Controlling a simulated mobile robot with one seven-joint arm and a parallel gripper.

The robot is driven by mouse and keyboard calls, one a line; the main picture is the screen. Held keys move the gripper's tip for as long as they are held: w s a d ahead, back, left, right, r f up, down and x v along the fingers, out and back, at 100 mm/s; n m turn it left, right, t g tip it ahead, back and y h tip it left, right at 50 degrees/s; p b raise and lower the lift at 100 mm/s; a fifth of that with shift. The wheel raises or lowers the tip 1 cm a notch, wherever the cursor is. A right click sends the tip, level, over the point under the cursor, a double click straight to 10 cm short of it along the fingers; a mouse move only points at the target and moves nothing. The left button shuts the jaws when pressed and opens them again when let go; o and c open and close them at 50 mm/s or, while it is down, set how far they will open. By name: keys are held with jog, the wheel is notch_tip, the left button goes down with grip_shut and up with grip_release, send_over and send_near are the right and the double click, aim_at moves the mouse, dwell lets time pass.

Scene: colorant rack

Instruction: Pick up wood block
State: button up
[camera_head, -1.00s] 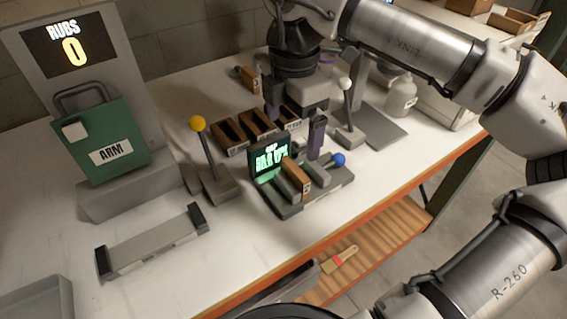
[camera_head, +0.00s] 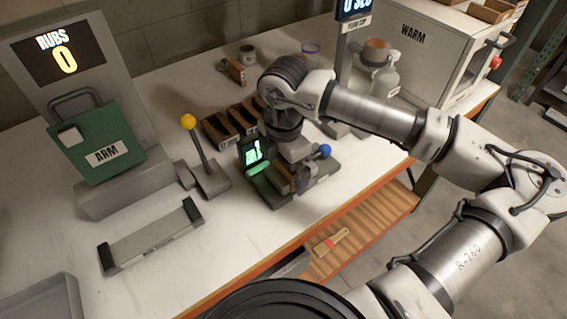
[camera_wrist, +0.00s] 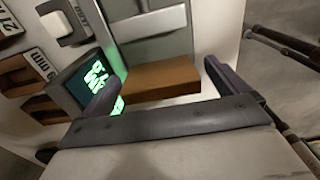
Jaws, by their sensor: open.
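A brown wood block (camera_wrist: 162,79) lies in the grey and green fixture with a lit green screen (camera_wrist: 92,84). In the wrist view, my gripper (camera_wrist: 160,74) is open, with one dark finger towards each end of the block. Contact between fingers and block cannot be made out. In the head view, my gripper (camera_head: 300,172) is low over the fixture (camera_head: 272,197) and hides much of the block.
A yellow-knobbed lever (camera_head: 188,122) stands left of the fixture, and a blue-knobbed lever (camera_head: 323,151) is at its right. Small wooden bins (camera_head: 217,131) sit behind.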

jog(key=shift+f, duration=0.5)
jog(key=c, duration=1.1)
jog(key=shift+c, duration=0.2)
jog(key=shift+r, duration=0.15)
